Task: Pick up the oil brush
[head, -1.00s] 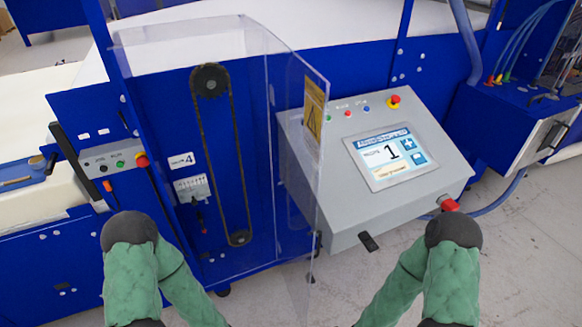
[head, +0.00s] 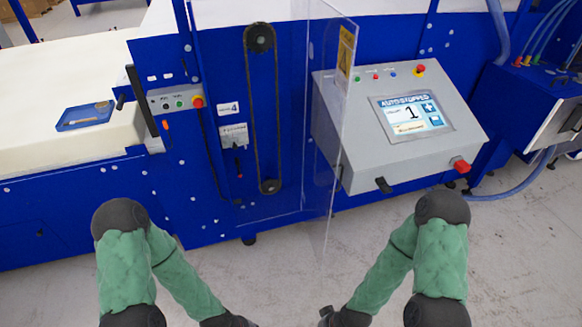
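A shallow blue tray (head: 70,125) lies on the white foam surface at the left. A small brush-like thing with an orange-brown part (head: 103,104) lies in or on the tray; it is too small to make out clearly. My two green-sleeved arms come in from the lower left and lower right, and their dark far ends meet the bottom edge near the middle. The fingers of both grippers are below the picture. Both arms are well apart from the tray.
The blue machine stands across the view, with a belt drive (head: 261,110) behind a clear guard (head: 325,200). A grey control panel (head: 398,125) juts out at the right. A small button box (head: 178,100) sits beside the foam. The grey floor (head: 290,265) in front is clear.

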